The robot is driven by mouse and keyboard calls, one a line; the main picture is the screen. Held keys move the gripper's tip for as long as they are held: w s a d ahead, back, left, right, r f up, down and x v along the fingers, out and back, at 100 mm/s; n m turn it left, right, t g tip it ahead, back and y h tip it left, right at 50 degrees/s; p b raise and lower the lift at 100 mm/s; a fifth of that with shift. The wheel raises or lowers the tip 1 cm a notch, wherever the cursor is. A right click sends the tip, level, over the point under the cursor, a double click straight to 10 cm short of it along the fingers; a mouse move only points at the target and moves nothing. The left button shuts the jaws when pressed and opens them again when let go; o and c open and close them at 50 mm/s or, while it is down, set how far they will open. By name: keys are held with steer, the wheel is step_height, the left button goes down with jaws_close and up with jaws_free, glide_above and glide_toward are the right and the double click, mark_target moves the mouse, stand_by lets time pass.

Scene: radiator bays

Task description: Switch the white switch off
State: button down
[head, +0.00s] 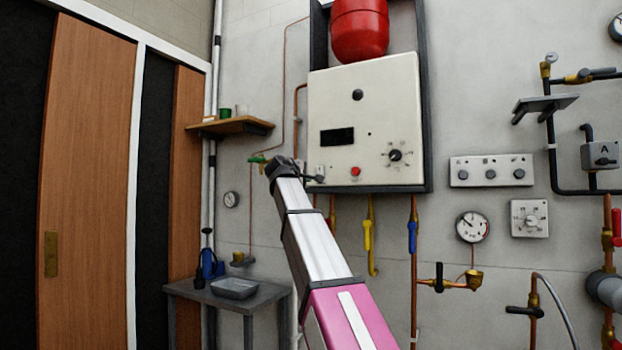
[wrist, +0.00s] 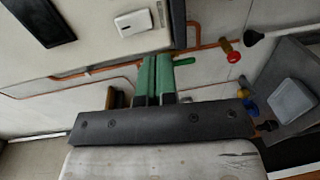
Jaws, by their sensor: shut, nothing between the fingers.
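The white switch (wrist: 133,22) is a small white plate with a rocker on the face of the cream boiler panel, near its edge. In the head view the switch (head: 320,170) is small at the panel's lower left corner, beside my gripper (head: 314,178). Which way the rocker is set is too small to tell. In the wrist view my gripper (wrist: 154,64) has its green-tipped fingers shut together with nothing between them. The fingertips point toward the panel's edge, below the switch in the picture, and appear apart from it.
The boiler panel (head: 362,110) also has a red button (head: 355,171), a dial (head: 395,155) and a dark display (head: 338,137). Pipes with yellow (head: 368,235) and blue (head: 412,236) valve handles hang below. A grey table (head: 245,300) with a tray (head: 234,288) stands left.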

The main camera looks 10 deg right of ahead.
steer(key=shift+s+a+f, duration=0.15)
steer(key=shift+s+a, duration=0.35)
steer(key=shift+s, duration=0.15)
steer(key=shift+s+a+f, duration=0.15)
steer(key=shift+s+a, duration=0.3)
steer(key=shift+s, duration=0.15)
